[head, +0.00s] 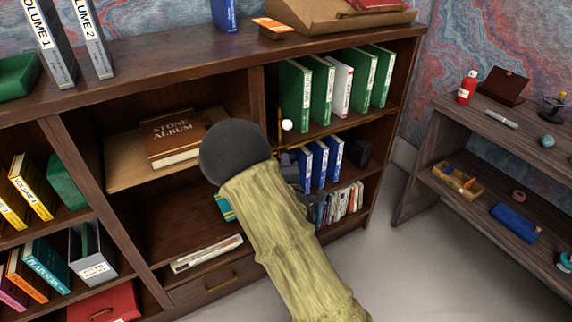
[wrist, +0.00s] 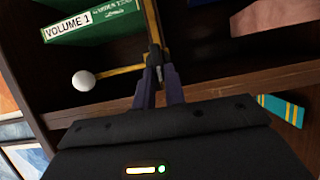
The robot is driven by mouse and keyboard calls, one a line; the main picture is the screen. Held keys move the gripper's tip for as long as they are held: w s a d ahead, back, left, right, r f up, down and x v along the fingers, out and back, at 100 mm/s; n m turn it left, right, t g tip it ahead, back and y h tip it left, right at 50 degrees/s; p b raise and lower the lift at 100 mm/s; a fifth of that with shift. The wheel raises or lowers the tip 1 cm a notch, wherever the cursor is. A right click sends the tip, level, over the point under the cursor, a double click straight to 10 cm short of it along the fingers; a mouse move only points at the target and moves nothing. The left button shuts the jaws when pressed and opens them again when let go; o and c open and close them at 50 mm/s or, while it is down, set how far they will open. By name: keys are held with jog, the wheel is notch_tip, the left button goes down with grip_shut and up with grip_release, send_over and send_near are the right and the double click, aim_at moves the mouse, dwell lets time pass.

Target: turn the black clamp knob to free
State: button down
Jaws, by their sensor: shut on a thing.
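The black clamp knob (wrist: 154,56) shows in the wrist view as a small dark piece between my fingertips, on an upright brass post (wrist: 154,20). A brass arm (wrist: 115,74) runs left from the clamp to a white ball (wrist: 84,80). My gripper (wrist: 158,75) is shut on the knob; its fingers cover much of it, so its turn angle cannot be read. In the head view my gripper (head: 290,160) reaches into the right shelf bay below the white ball (head: 287,125). My own arm hides part of it there, and the knob cannot be made out.
Green binders (head: 320,92) stand on the shelf just behind the post, and blue binders (head: 318,162) stand on the level below. The wooden bookcase (head: 170,68) closely surrounds my gripper. Open floor (head: 420,265) lies to the right, before a side table (head: 490,125).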

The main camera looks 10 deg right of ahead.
jog(key=c, duration=1.6)
grip_release()
jog(key=shift+w+a+r, duration=0.1)
jog(key=shift+a+r, duration=0.05)
jog(key=shift+r, duration=0.05)
jog(key=shift+o, duration=0.7)
jog(key=shift+f, duration=0.15)
jog(key=s+p, duration=0.5)
jog(key=s, duration=0.4)
jog(key=shift+a+r, duration=0.25)
jog(key=shift+a, duration=0.1)
jog(key=p, duration=0.3)
jog(key=shift+s, duration=0.25)
jog(key=shift+s+p, duration=0.1)
jog(key=shift+p, duration=0.3)
